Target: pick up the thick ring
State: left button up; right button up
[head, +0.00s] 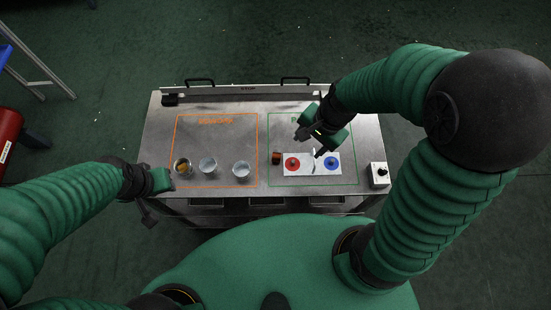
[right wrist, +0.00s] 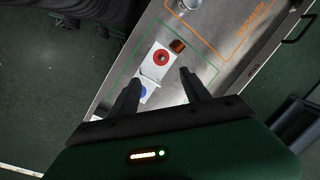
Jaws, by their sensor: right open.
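A red ring-like disc with a dark centre (head: 292,163) lies on the left of a white plate; it also shows in the right wrist view (right wrist: 162,57). A blue disc (head: 332,163) lies on the right of the plate and is partly hidden by a finger in the wrist view. A short copper-brown round piece (head: 276,158) stands just left of the plate. I cannot tell for sure which is the thick ring. My right gripper (head: 311,143) is open and empty above the plate, its fingers apart (right wrist: 160,75). My left gripper (head: 160,180) is by the table's left edge; its jaws are unclear.
The white plate (head: 304,170) lies inside a green outline. A white box with a black knob (head: 379,175) stands at the right edge.

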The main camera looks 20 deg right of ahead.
jog(key=w+d+f+m+y+b, duration=0.1)
jog(key=w+f+m+y+b, duration=0.25)
jog(key=m, duration=0.75)
jog(key=h+b, duration=0.1)
jog(key=b, duration=0.2)
send_near(279, 155)
jog(key=shift+m, duration=0.3)
jog(key=x, duration=0.4)
jog(key=shift+s+d+f, duration=0.15)
jog(key=shift+d+f, duration=0.05)
jog(key=shift+f, duration=0.3)
jog(key=b+x, duration=0.1)
jog(key=x, duration=0.1)
jog(key=b+x, duration=0.1)
jog(key=x, duration=0.1)
jog(key=shift+a+f, duration=0.3)
jog(key=shift+a, duration=0.05)
jog(key=shift+w+a+f, duration=0.1)
jog(key=shift+w+f, duration=0.1)
jog(key=shift+w, duration=0.05)
jog(key=shift+r+t, duration=0.1)
jog(key=shift+t, duration=0.2)
jog(key=shift+c, duration=0.8)
grip_shut()
